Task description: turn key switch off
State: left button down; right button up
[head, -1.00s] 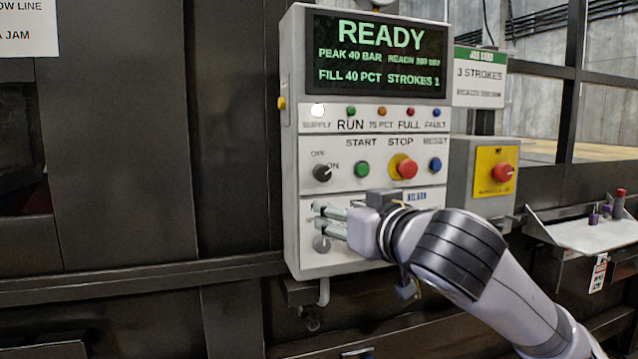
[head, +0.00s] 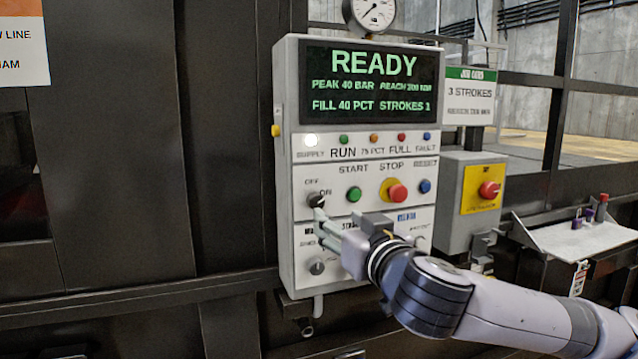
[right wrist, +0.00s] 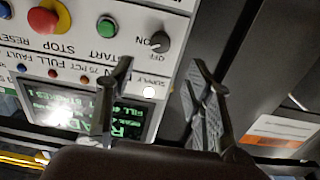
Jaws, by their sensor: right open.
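The key switch (head: 316,200) is a dark knob marked OFF and ON at the left of the control panel (head: 287,240). In the right wrist view the black knob (right wrist: 160,42) shows close up, with its pointer toward ON. My right gripper (head: 324,226) is in front of the panel, just below the knob in the head view. In the right wrist view its two fingers (right wrist: 160,85) are spread with nothing between them, and the knob is beyond the gap. I cannot tell whether a fingertip touches the panel. My left gripper is not in view.
The green start button (head: 354,194), red stop button (head: 397,193) and blue reset button (head: 425,186) sit right of the knob. Another knob (head: 317,267) is below. The screen (head: 372,85) reads READY. A red rotary switch (head: 489,190) and a shelf (head: 585,238) are at right.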

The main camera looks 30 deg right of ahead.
aim_at(318, 204)
jog(key=p+x, duration=0.7)
jog(key=x, duration=0.4)
jog(key=shift+a, duration=0.1)
jog(key=shift+c, duration=0.2)
grip_shut()
